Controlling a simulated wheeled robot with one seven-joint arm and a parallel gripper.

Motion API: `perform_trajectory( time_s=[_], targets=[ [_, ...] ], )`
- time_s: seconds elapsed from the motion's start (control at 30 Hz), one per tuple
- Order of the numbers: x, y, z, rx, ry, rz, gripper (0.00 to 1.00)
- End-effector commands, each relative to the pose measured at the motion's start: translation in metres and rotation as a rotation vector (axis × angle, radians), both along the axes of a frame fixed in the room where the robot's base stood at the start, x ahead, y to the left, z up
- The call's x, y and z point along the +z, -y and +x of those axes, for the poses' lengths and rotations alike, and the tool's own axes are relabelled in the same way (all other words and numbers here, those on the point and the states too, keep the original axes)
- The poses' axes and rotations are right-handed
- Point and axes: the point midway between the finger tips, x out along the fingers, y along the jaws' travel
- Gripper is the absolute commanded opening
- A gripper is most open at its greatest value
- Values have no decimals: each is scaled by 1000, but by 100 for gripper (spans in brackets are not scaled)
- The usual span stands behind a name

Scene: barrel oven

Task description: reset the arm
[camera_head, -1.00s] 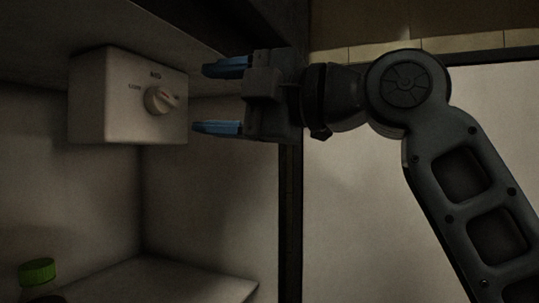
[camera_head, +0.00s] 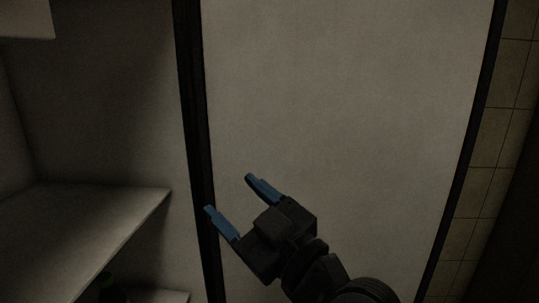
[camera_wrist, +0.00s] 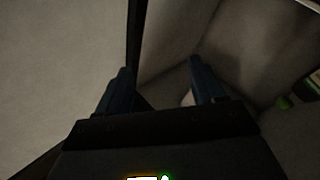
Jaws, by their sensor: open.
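My gripper (camera_head: 236,200) is open and empty in the head view.
The bottom of a white box (camera_head: 25,18) shows at the top left. A green-capped item (camera_wrist: 284,103) is at right in the wrist view. Tiled wall (camera_head: 490,150) stands at far right.

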Motion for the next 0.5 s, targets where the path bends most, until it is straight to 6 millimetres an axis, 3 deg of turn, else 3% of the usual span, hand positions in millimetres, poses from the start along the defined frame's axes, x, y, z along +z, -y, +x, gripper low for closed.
perform_trajectory(
  time_s=[0.03,0.2,0.5],
  targets=[
    [-24,13,-8,-38,-52,26,68],
    [-83,53,-38,-164,-187,109,68],
    [-168,125,-119,-383,-373,210,68]
  ],
)
